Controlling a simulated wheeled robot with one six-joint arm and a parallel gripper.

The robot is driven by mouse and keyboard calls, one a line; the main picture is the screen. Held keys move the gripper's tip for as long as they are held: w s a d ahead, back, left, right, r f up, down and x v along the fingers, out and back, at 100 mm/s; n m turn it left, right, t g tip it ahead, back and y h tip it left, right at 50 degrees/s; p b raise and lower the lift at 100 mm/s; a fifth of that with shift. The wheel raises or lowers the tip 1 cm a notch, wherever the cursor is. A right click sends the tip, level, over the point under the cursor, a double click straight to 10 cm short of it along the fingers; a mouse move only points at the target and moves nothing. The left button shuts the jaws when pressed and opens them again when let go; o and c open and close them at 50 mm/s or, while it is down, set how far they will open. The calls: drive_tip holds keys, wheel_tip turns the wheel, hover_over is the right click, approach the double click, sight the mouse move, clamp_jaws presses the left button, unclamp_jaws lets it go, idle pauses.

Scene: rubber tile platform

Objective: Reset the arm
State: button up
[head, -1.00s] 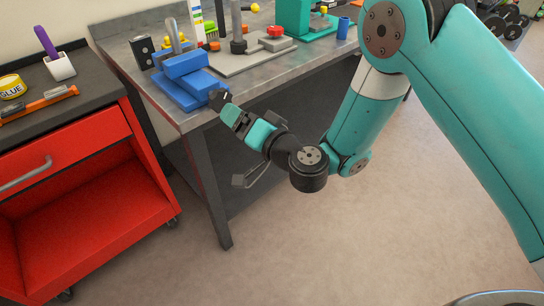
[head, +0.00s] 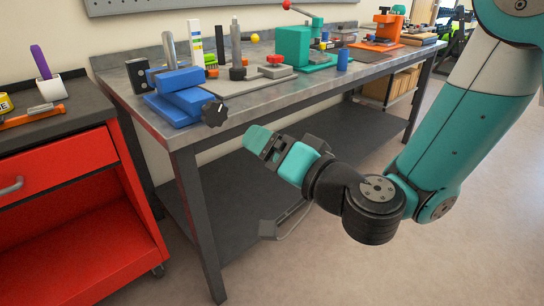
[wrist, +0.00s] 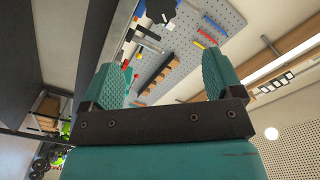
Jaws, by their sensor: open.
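My gripper (head: 260,140) is teal and black and hangs in front of the metal workbench (head: 250,112), below its top edge. It points up and to the left and touches nothing that I can see. In the wrist view my gripper (wrist: 165,82) shows two ribbed teal fingers wide apart with nothing between them. Beyond the fingers, a grey pegboard (wrist: 205,45) with tools shows in the wrist view.
A blue vise (head: 185,98) with a black knob (head: 214,114) stands at the bench's near left corner, close to my gripper. A red cabinet (head: 75,185) stands at the left. The floor (head: 310,270) in front of the bench is clear.

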drive_tip(key=shift+r, duration=0.1)
drive_tip(key=s+r+n+g+y, duration=0.1)
drive_tip(key=s+r+n+g, duration=0.2)
drive_tip(key=s+n+g, duration=0.65)
drive_tip(key=s+d+f+m+g+h, duration=0.1)
drive_tip(key=s+d+f+h, duration=0.1)
drive_tip(key=s+d+h, duration=0.45)
drive_tip(key=s+d+f+m+g+h, duration=0.1)
drive_tip(key=d+g+h, duration=0.15)
drive_tip(key=d, duration=0.75)
wheel_tip(320, 180, up, 22)
drive_tip(key=p, duration=2.2)
drive_tip(key=shift+s+d+f+h, duration=0.2)
drive_tip(key=shift+s+f+h, duration=0.05)
drive_tip(key=shift+s+h, duration=0.15)
